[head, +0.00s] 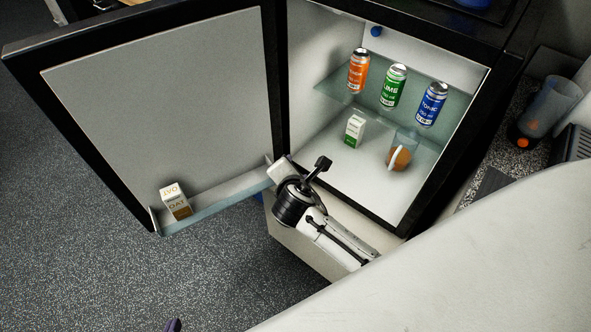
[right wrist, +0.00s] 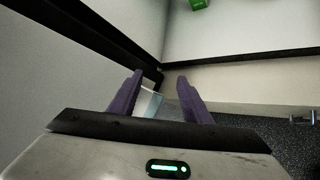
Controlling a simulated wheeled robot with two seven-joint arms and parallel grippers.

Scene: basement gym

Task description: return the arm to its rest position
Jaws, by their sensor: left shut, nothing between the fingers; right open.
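My right arm (head: 335,238) reaches in from the lower right to the front of the open fridge. Its gripper body (head: 283,170) is beside the inner end of the door bin (head: 215,203); its fingers are hidden in the head view. In the right wrist view the two purple fingers of my right gripper (right wrist: 160,79) are spread apart. The end of the bin (right wrist: 150,103) shows between them, with no grip on it. Only the purple tip of my left gripper (head: 174,325) shows, at the bottom edge of the head view, shut and apart from everything.
The fridge door (head: 165,105) stands wide open at left, with an oat carton (head: 176,202) in its bin. Orange (head: 358,72), green (head: 393,88) and blue (head: 431,105) cans stand on the glass shelf.

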